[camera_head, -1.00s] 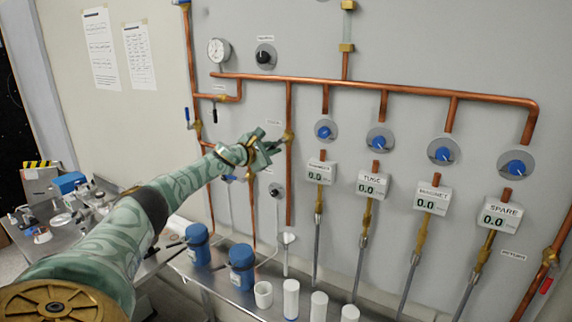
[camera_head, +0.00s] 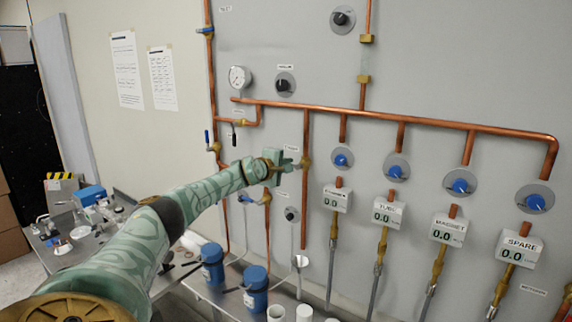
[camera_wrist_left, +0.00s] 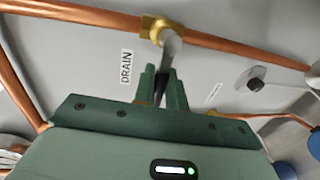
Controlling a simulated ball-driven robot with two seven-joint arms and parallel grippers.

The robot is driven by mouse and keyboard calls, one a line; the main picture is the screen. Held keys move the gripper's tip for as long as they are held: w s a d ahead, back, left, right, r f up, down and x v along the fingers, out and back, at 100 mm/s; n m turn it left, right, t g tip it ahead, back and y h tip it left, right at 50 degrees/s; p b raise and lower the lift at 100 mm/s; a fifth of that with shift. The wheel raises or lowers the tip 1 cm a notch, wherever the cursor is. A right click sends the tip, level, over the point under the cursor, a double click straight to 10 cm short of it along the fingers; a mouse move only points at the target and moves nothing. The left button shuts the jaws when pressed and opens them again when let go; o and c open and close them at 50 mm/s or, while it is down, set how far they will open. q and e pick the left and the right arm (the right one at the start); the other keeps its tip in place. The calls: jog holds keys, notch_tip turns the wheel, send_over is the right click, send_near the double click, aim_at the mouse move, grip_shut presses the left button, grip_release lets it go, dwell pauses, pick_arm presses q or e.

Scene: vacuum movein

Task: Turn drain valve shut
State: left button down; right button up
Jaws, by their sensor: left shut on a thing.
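The drain valve shows in the left wrist view as a brass body (camera_wrist_left: 157,28) on a copper pipe, with a grey lever handle (camera_wrist_left: 172,48) reaching down from it. A "DRAIN" label (camera_wrist_left: 127,67) is on the wall beside it. My left gripper (camera_wrist_left: 163,84) is shut on the handle's lower end, and the fingers hide part of it. In the head view my left gripper (camera_head: 296,161) is right beside the brass valve body (camera_head: 306,161) on the vertical copper pipe. My right gripper is in neither view.
A copper manifold (camera_head: 400,118) with several blue knobs and readouts runs along the wall to the right. A bench below holds blue canisters (camera_head: 255,290) and white cups. A gauge (camera_head: 239,77) and a black knob (camera_head: 285,84) are above my left gripper.

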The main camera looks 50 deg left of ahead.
pick_arm(q)
jog(key=shift+r, duration=0.1)
dwell(0.4)
jog(key=c, duration=1.5)
grip_release()
jog(key=shift+w, duration=0.1)
